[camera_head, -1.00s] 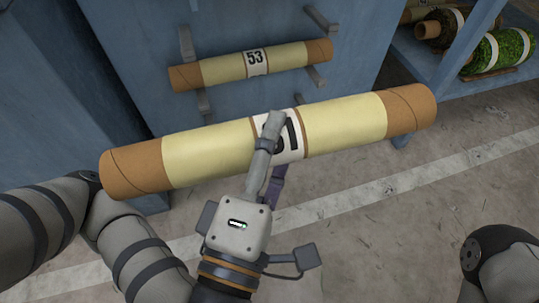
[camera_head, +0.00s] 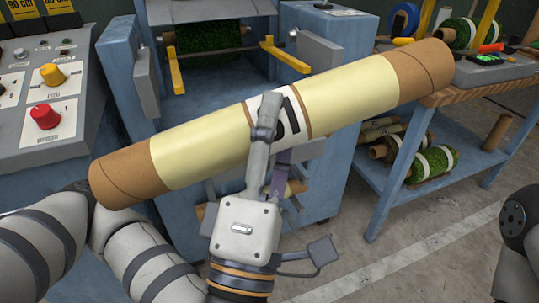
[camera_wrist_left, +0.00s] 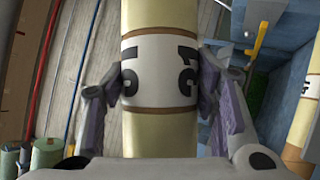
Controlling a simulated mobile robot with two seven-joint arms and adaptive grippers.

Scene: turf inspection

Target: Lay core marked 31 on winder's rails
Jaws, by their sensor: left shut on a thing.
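My left gripper (camera_head: 268,150) is shut around the middle of a long pale-yellow core (camera_head: 350,98) with brown ends. It holds the core in the air, tilted up to the right in the head view. The core's white label (camera_head: 290,116) shows a number ending in 1; a finger partly covers its first digit. In the left wrist view the core (camera_wrist_left: 160,110) runs between both fingers. Behind stands the blue winder (camera_head: 125,65) with two yellow rails, left (camera_head: 175,70) and right (camera_head: 280,54). Both rails look empty. My right gripper is out of view.
A control panel (camera_head: 48,92) with red and yellow knobs stands left. A wooden-topped bench (camera_head: 470,72) stands right, with turf rolls on its lower shelf (camera_head: 433,164). Another core (camera_head: 293,188) is mostly hidden low on the winder's front. Clear floor lies at lower right.

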